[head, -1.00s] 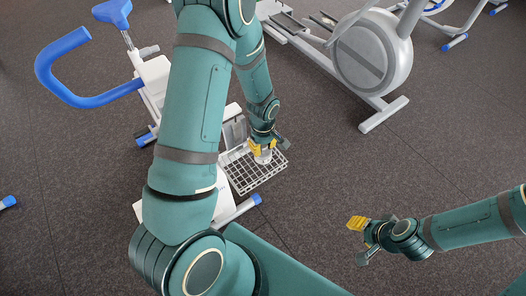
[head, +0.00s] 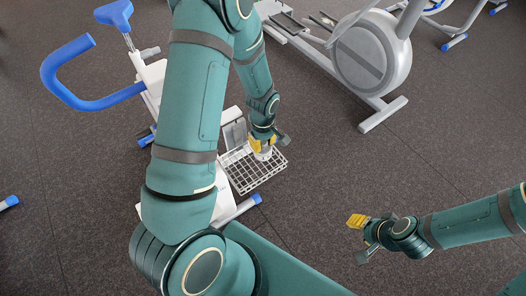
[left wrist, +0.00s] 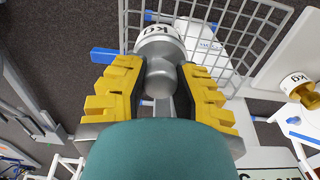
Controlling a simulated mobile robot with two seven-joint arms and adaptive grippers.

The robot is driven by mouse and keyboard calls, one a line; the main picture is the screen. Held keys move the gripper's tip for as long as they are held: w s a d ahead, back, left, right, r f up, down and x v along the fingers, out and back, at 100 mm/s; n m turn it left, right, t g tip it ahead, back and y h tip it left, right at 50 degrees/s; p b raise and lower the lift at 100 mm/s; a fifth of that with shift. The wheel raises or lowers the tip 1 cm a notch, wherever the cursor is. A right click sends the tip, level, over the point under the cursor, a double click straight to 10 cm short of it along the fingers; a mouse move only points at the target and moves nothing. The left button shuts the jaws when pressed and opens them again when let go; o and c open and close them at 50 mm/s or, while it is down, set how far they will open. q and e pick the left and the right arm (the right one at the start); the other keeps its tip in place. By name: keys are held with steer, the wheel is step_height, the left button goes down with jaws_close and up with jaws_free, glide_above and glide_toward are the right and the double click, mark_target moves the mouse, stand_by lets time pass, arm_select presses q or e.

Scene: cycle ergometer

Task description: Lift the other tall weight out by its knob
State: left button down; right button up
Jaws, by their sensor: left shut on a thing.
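My left gripper (head: 262,142) points down over the wire basket (head: 258,178) at the front of the white cycle ergometer. In the left wrist view its yellow fingers (left wrist: 160,88) are shut on the grey knob of a weight (left wrist: 157,33) with a white band lettered "kg". The weight (head: 264,154) also shows below the fingers in the head view, at the basket's back part. I cannot tell whether its bottom is clear of the basket. My right gripper (head: 358,222) is away to the right over the floor; its finger gap is not clear.
A gold weight with a white "kg" top (left wrist: 297,83) shows at the right of the wrist view. The ergometer has a blue handlebar (head: 75,98). A grey exercise machine (head: 365,50) stands at the back right. Open dark floor lies at the right.

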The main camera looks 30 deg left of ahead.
arm_select(q)
steer(key=shift+r, duration=0.4)
steer(key=shift+r+p, duration=1)
steer(key=shift+r, duration=0.4)
